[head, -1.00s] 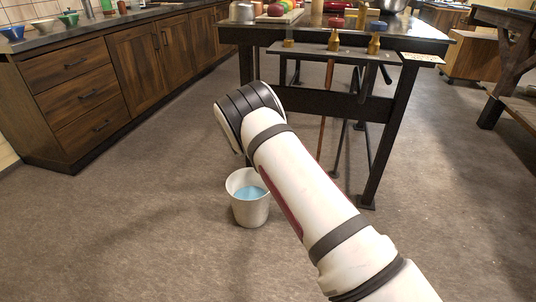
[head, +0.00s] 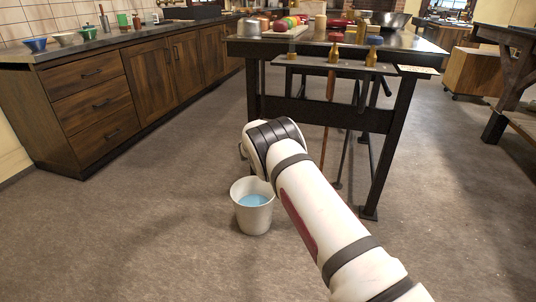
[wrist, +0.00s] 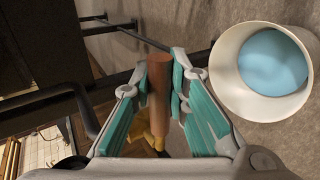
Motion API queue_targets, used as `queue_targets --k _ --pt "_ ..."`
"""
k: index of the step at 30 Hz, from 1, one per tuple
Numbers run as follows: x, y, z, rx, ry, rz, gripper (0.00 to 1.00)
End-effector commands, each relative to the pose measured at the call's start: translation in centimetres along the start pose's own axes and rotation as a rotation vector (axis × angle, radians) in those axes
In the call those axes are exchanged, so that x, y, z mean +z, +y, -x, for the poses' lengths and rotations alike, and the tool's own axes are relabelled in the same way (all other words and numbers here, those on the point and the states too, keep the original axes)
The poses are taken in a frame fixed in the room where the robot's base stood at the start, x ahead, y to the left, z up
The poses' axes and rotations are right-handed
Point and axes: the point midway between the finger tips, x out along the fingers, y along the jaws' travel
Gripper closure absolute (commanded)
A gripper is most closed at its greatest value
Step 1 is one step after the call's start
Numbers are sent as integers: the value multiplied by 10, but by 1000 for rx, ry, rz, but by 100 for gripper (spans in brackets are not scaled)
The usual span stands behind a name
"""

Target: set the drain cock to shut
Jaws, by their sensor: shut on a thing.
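A brown rod-like piece (wrist: 159,95) stands between the teal-padded fingers of my gripper (wrist: 162,75) in the wrist view. The fingers are shut on it, one on each side. A yellow brass-coloured part (wrist: 150,140) shows behind its lower end, partly hidden by my gripper. In the head view my own wrist hides the gripper. Brass fittings (head: 334,52) stand along the table's front rail, and a reddish-brown pipe (head: 324,140) runs down below the middle one. I cannot tell which of these is the drain cock, or its setting.
A white bucket (head: 239,209) of blue liquid stands on the floor below my wrist; it also shows at right in the wrist view (wrist: 222,75). The dark table (head: 395,140) has legs and braces close by. Wooden cabinets (head: 100,103) line the left; floor between is clear.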

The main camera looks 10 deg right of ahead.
Motion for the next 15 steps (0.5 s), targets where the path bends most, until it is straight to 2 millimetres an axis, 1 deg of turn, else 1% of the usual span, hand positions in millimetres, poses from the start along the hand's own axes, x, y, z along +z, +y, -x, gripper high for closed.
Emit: queue_targets --k 1,3,11,15 --pt "-1 -4 0 -6 1 -2 78" --pt "0 -4 0 -5 1 -1 64" --pt "0 -2 0 -3 0 -1 64" --pt "0 -2 3 -2 0 0 64"
